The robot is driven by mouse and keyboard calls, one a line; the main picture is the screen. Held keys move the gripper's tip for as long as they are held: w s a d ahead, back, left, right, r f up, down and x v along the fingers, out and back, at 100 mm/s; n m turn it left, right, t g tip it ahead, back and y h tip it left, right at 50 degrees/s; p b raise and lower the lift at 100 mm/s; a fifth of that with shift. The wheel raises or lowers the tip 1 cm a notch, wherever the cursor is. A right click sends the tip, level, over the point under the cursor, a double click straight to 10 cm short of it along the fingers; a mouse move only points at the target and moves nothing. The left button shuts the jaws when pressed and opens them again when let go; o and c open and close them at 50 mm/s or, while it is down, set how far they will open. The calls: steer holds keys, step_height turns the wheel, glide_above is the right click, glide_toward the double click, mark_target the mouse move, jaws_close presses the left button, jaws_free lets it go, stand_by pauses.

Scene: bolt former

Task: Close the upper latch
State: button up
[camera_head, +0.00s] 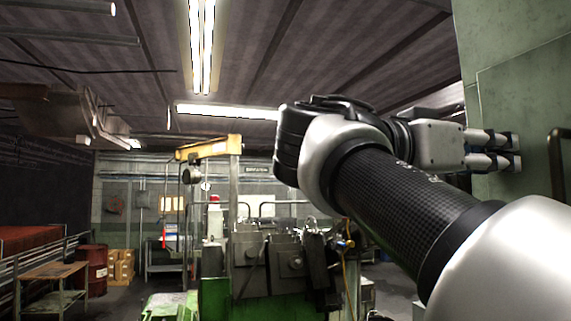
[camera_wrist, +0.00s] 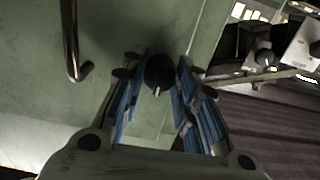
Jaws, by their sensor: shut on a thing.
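The upper latch (camera_wrist: 158,72) appears as a dark round knob with a pale pointer mark on a green cabinet door (camera_wrist: 110,30). It sits between my fingertips in the wrist view. My gripper (camera_wrist: 158,82) has blue-padded fingers on both sides of the knob and is shut on it. In the head view my gripper (camera_head: 517,150) reaches right to the green cabinet's face (camera_head: 520,90). The latch is hidden there behind the fingers.
A dark bar handle (camera_head: 561,175) stands out from the cabinet just right of my gripper; the wrist view shows a handle (camera_wrist: 72,45) at left. Green machinery (camera_head: 265,265) with a yellow hoist arm (camera_head: 210,148) stands beyond. A red barrel (camera_head: 93,268) is far left.

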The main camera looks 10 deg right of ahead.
jaws_close()
steer(key=n+p, duration=0.2)
steer(key=n, duration=0.2)
steer(key=shift+r, duration=0.15)
steer(key=n+p, duration=0.3)
steer(key=n, duration=0.2)
steer(key=shift+n+p, duration=0.4)
steer(key=shift+n, duration=0.7)
steer(key=o, duration=1)
jaws_free()
